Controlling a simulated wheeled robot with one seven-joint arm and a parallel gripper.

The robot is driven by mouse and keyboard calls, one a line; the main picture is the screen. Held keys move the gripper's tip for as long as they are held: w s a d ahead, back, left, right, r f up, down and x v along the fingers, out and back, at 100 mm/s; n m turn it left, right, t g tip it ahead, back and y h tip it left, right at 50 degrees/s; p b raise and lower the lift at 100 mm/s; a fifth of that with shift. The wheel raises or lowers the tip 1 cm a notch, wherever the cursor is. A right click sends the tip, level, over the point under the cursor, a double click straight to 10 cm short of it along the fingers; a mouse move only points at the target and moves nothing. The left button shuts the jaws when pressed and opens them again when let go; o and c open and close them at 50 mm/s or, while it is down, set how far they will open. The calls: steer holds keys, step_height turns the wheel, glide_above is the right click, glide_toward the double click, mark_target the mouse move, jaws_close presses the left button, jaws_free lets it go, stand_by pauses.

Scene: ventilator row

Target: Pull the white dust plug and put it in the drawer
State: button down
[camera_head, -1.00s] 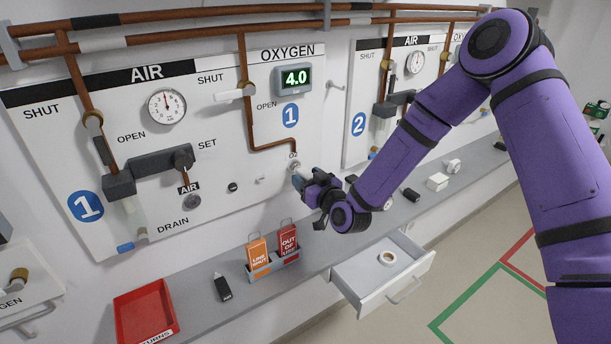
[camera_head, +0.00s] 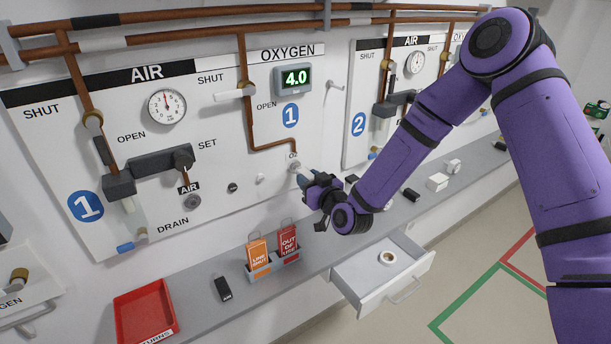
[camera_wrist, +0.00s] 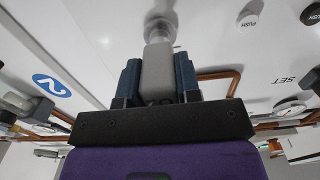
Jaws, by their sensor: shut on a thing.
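My gripper (camera_head: 304,181) is at the O2 outlet (camera_head: 294,167) on the oxygen panel. In the wrist view its two dark blue fingers (camera_wrist: 158,82) are shut on the pale dust plug (camera_wrist: 158,66), one on each side. The plug's far end lines up with the round outlet fitting (camera_wrist: 160,28); I cannot tell whether they still touch. In the head view the fingers mostly hide the plug.
A white push button (camera_head: 260,178) and a black one (camera_head: 232,187) are left of the outlet. Tag holders (camera_head: 262,270), a black device (camera_head: 221,289) and a red tray (camera_head: 120,311) stand on the shelf. A white box (camera_head: 437,181) is farther right.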

steer(key=shift+v, duration=0.95)
stand_by(0.8)
steer(key=v, duration=0.6)
steer(key=shift+s+d, duration=0.25)
steer(key=shift+s, duration=0.05)
stand_by(1.2)
